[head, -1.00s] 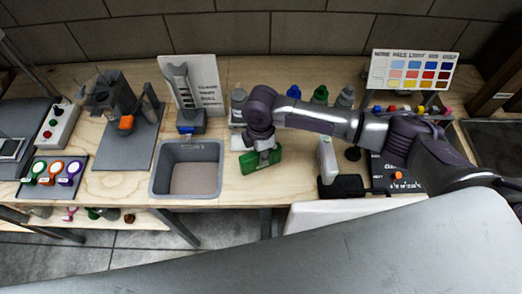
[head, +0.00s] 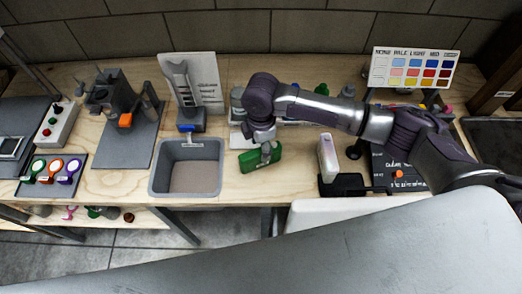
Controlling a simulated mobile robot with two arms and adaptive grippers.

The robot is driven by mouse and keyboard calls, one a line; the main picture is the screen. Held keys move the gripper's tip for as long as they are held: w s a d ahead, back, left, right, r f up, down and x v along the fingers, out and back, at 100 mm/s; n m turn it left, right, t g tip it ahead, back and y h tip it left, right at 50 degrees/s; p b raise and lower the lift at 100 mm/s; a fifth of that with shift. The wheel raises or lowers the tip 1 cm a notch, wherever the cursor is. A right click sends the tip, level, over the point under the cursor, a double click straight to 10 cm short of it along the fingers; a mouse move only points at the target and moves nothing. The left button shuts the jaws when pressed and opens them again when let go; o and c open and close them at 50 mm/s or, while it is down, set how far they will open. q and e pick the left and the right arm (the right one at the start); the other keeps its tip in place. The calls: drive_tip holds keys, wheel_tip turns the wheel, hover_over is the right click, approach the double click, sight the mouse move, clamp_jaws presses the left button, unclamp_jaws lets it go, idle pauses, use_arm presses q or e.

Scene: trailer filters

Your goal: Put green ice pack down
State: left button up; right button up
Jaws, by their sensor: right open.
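The green ice pack (head: 257,160) rests on the wooden table, just right of the grey bin. It appears to stand on its long edge. My right gripper (head: 266,150) is directly over and partly in front of the pack. Its jaws are open, and the fingers are small and partly hidden against the pack. My left gripper does not show.
A grey empty bin (head: 187,177) stands to the left of the pack. A white-and-pink block (head: 328,156) and a black device (head: 342,186) are to the right. Several bottles stand behind my right arm. Bare wood (head: 295,165) lies between pack and block.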

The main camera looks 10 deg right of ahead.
wheel_tip(320, 180, up, 9)
drive_tip(key=b, duration=0.1)
idle(0.7)
